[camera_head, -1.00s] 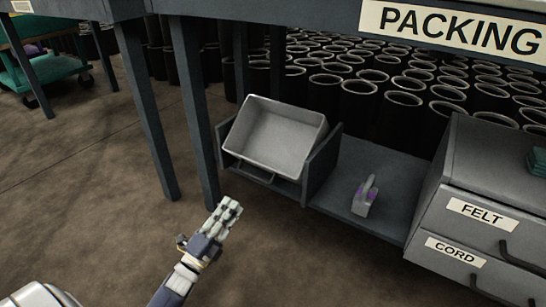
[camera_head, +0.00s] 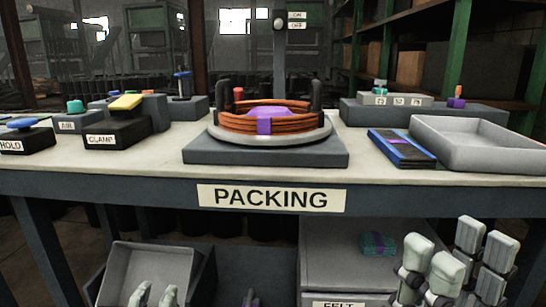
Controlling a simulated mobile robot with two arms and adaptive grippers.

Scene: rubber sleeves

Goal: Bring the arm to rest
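My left gripper (camera_head: 154,297) is at the bottom edge, in front of the tilted grey bin under the packing bench. Only its pale fingertips show, so I cannot tell if it is open or shut. My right gripper (camera_head: 456,262) points up at the lower right, in front of the bench's front edge. Its fingers stand apart, and I see nothing held between them.
The packing bench (camera_head: 120,182) carries a coil of orange cord (camera_head: 225,123) on a round plate, a grey tray (camera_head: 480,158), a blue pouch (camera_head: 401,148) and a clamp block (camera_head: 118,133). Below are a tilted grey bin (camera_head: 150,262) and a teal bundle (camera_head: 377,243).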

